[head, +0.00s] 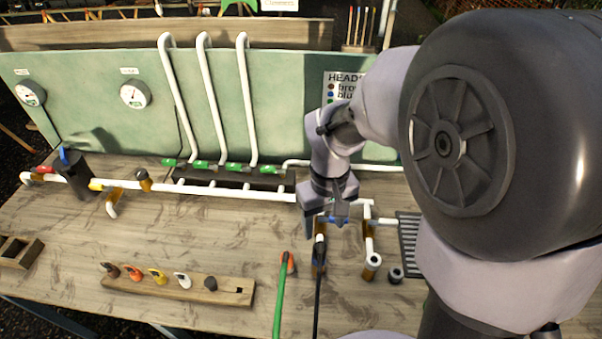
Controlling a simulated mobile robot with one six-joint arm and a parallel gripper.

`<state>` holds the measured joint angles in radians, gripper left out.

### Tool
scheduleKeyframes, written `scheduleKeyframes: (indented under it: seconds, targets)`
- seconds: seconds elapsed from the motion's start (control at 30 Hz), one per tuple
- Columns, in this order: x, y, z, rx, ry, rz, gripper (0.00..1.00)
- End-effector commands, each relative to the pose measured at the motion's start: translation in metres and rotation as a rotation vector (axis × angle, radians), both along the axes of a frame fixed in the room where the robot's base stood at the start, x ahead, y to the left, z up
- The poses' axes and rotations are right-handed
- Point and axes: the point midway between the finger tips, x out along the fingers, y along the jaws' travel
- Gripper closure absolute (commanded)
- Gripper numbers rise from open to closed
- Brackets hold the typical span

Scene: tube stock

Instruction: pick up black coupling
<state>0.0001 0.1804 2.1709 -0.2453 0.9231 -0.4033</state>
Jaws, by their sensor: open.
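A short black ring-like piece (395,274), which looks like a coupling, stands on the table right of the white pipe end. Another dark piece (210,284) sits at the right part of a wooden rack (175,287), and a dark brown or black one (110,269) sits at its left end. I cannot tell for sure which is the black coupling.
White pipes (225,192) with green valves (235,167) run along a green panel (80,90) with gauges. A green hose (282,295) lies left of the black hose. A dark grate (408,235) lies right. The table between rack and pipes is mostly clear.

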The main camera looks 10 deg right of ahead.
Motion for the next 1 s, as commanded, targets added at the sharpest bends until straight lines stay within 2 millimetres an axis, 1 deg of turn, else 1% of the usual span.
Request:
scheduleKeyframes:
  seconds: [0.03, 0.1, 0.2, 0.43, 0.57, 0.63, 0.7, 0.83, 0.87, 1.0]
  targets:
    - [-0.001, 0.000, -0.022, 0.000, 0.004, 0.000, 0.42]
    - [-0.001, 0.000, -0.042, 0.000, 0.004, 0.000, 0.42]
    - [0.000, 0.000, -0.063, 0.001, 0.002, -0.002, 0.42]
    - [0.002, 0.000, -0.084, 0.001, 0.001, -0.002, 0.42]
    - [0.008, 0.000, -0.110, 0.001, 0.001, -0.003, 0.42]
    - [0.007, 0.000, -0.123, 0.002, 0.001, -0.003, 0.42]
    - [0.007, 0.000, -0.127, 0.001, -0.001, -0.002, 0.42]
    - [0.007, 0.000, -0.124, 0.001, -0.002, -0.003, 0.42]
    - [0.007, 0.000, -0.124, 0.001, -0.002, -0.003, 0.44]
    - [0.007, 0.000, -0.124, 0.001, -0.002, -0.003, 0.72]
